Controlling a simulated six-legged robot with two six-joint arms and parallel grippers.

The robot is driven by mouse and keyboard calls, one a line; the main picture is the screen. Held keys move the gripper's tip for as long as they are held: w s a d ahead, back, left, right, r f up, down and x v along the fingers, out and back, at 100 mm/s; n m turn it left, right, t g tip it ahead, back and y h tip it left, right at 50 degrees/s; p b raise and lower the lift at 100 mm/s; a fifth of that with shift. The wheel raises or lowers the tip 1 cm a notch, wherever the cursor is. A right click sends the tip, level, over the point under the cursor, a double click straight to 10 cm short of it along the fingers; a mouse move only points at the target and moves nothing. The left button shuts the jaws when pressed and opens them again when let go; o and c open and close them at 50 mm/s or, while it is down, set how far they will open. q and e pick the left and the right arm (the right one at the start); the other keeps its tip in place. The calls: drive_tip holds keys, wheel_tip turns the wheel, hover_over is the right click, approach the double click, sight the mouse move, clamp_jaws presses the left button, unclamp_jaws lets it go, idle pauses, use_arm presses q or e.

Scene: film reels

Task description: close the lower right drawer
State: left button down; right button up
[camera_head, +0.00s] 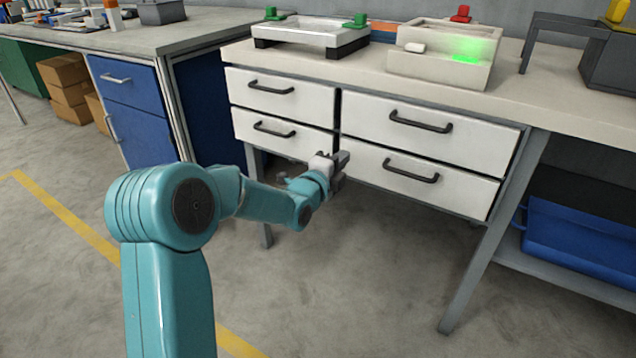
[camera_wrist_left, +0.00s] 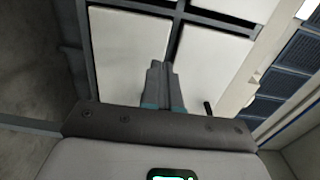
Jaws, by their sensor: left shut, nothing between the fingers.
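The lower right drawer (camera_head: 405,185) has a white front and a dark bar handle (camera_head: 411,170). In the head view its front looks flush or nearly flush with the drawer above; a small gap cannot be ruled out. My left gripper (camera_head: 343,160) is shut and empty, at the left end of this drawer front. Whether it touches the front cannot be told. In the left wrist view the closed fingers (camera_wrist_left: 158,72) point at white drawer fronts, near the dark gap between two panels. My right gripper is not in view.
Above is the upper right drawer (camera_head: 470,140); two left drawers (camera_head: 315,100) sit beside them, all seeming closed. A table leg (camera_head: 480,270) stands at right, with a blue bin (camera_head: 575,240) beyond. The floor under the drawers is clear.

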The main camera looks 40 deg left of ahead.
use_arm(q)
drive_tip(key=p+v, duration=0.1)
drive_tip(key=v, duration=0.8)
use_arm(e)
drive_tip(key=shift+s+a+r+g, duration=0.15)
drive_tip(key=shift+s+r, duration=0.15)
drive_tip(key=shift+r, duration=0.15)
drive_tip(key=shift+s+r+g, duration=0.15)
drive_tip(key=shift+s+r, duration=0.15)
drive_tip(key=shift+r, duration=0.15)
